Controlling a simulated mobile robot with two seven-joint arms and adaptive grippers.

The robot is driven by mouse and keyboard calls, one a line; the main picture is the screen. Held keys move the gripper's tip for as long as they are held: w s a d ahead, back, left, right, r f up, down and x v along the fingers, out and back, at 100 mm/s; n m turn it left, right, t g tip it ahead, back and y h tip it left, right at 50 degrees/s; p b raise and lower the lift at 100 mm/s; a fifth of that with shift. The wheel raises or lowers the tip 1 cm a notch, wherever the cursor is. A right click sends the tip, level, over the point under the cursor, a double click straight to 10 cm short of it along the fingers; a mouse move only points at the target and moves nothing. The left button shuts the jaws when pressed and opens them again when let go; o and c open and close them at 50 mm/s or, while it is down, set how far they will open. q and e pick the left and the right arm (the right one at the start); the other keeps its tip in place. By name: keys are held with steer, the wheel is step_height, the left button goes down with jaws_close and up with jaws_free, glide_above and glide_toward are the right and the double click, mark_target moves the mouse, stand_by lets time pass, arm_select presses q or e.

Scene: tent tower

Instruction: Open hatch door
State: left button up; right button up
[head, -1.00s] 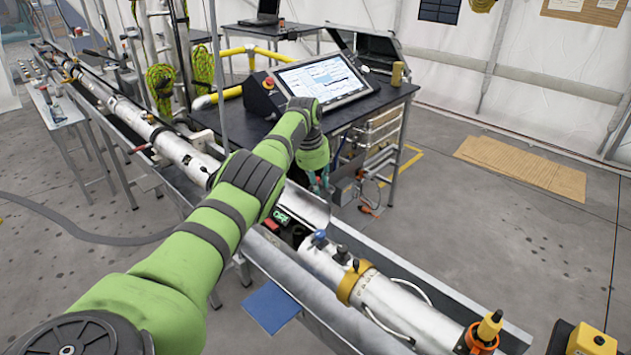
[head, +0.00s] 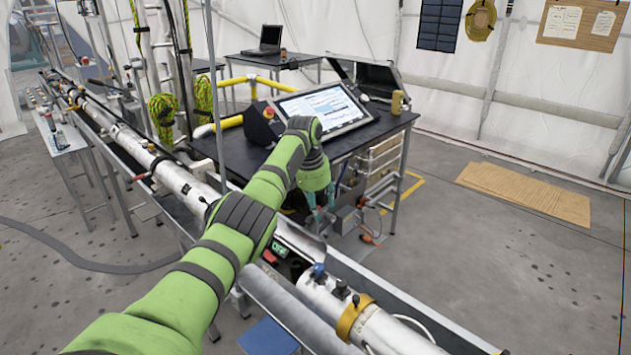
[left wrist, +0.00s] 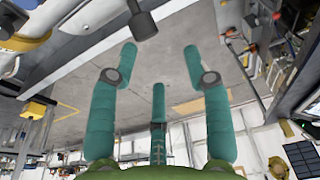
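A curved grey metal plate, which looks like the hatch door (head: 300,240), stands tilted at the far side of the long tube's gap, beyond a dark recess with a small green-lit display (head: 279,249). My left arm partly hides it. My left gripper (head: 318,205) has teal fingers pointing down just beyond the plate; I cannot tell from the head view whether they touch it. In the left wrist view my left gripper (left wrist: 160,75) has three fingers spread apart with nothing between them. A dark knob on a stem (left wrist: 143,25) shows near the top, beyond the fingertips. My right gripper is not in view.
The white tube (head: 335,300) lies in a long metal trough (head: 412,303). A black table (head: 362,140) with a monitor (head: 322,108) stands close behind my left gripper. A blue panel (head: 268,337) juts from the near side. The floor at right is open around a cardboard sheet (head: 525,192).

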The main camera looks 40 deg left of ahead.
arm_select(q)
steer(key=v, duration=0.8)
steer(key=shift+r, duration=0.4)
steer(key=shift+f, duration=0.1)
